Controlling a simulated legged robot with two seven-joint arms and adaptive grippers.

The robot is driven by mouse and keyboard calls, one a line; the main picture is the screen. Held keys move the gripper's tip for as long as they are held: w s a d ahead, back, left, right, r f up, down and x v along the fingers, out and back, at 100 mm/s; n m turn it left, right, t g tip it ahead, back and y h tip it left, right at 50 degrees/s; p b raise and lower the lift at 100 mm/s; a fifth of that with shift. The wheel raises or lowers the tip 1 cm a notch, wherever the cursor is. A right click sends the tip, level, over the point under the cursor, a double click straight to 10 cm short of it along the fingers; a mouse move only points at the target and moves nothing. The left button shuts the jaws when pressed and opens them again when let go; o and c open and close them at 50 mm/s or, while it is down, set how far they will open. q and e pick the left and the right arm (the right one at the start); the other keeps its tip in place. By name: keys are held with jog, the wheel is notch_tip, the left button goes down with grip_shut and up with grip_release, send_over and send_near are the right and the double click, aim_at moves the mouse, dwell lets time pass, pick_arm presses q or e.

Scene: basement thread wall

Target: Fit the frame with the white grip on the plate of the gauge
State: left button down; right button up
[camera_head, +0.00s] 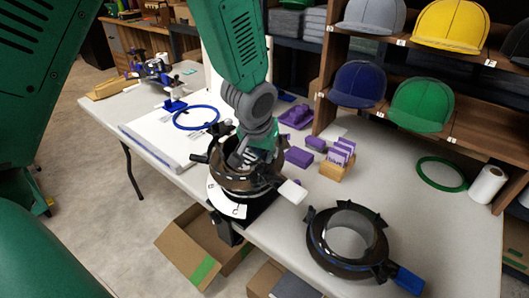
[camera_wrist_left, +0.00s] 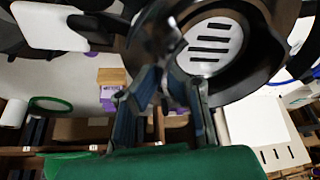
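The frame with the white grip is a dark ring (camera_head: 268,180) at the table's front edge, its white grip (camera_head: 292,191) pointing right. In the left wrist view the white grip (camera_wrist_left: 48,25) is at top left. The gauge (camera_head: 229,207) has a white marked dial and stands beneath the ring. Its pale slotted plate (camera_wrist_left: 208,45) shows through the ring. I cannot tell whether the ring rests on the plate or hangs just above. My left gripper (camera_head: 245,156) comes from above; its fingertips (camera_wrist_left: 168,80) are close together on the ring's wall. My right gripper is out of view.
A similar dark frame with a blue grip (camera_head: 408,279) lies at right front. A small wooden card box (camera_head: 337,168), purple blocks (camera_head: 298,157) and a green hoop (camera_head: 441,174) lie behind. A blue hoop (camera_head: 196,117) lies left on a white board. Caps fill shelves at the back.

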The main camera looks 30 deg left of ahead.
pick_arm(q)
jog(key=shift+p, duration=0.35)
dwell(0.3)
jog(key=shift+f, duration=0.2)
dwell(0.3)
jog(key=shift+w+f, duration=0.1)
jog(key=shift+f, duration=0.25)
jog(key=c, duration=1.6)
grip_release()
jog(key=shift+c, duration=0.2)
jog(key=v, duration=1.2)
